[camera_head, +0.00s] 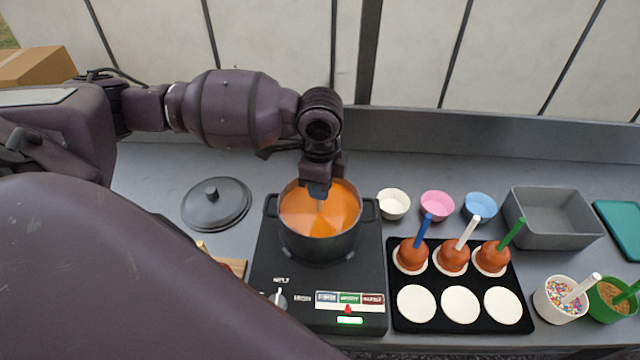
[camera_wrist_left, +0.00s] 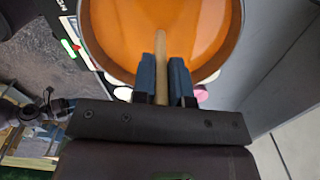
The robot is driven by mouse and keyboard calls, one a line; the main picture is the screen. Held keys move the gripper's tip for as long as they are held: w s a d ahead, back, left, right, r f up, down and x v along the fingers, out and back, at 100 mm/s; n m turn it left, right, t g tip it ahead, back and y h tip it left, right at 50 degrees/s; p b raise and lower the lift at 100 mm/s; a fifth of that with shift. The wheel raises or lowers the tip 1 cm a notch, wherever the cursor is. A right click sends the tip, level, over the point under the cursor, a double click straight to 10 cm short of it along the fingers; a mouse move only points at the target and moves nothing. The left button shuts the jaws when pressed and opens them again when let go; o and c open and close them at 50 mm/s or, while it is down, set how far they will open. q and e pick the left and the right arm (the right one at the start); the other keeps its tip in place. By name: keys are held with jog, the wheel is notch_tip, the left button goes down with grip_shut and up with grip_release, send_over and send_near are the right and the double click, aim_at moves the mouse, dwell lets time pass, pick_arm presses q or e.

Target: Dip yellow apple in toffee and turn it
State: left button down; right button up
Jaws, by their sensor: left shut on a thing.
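My left gripper (camera_head: 319,190) is above the pot, pointing down, with its blue fingers shut on a pale stick (camera_wrist_left: 161,60). In the left wrist view the stick runs from between the fingers (camera_wrist_left: 162,82) into the orange toffee (camera_wrist_left: 185,30). No yellow apple shows; anything on the stick's far end is hidden under the toffee. The dark pot (camera_head: 318,243) stands on the black hot plate (camera_head: 275,262) and holds the toffee. My right gripper is not in view.
A black tray (camera_head: 437,284) holds three coated apples on blue, white and green sticks, with three bare white discs in front. A pot lid (camera_head: 216,204) lies left. Small bowls, a grey bin (camera_head: 553,217) and topping cups (camera_head: 560,300) stand right.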

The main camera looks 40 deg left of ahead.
pick_arm(q)
jog(key=n, duration=0.2)
jog(key=shift+n, duration=0.4)
jog(key=m, duration=2.2)
jog(key=shift+m, duration=0.4)
jog(key=n, duration=0.5)
jog(key=shift+n, duration=0.3)
jog(key=n, duration=0.5)
jog(key=shift+n, duration=0.4)
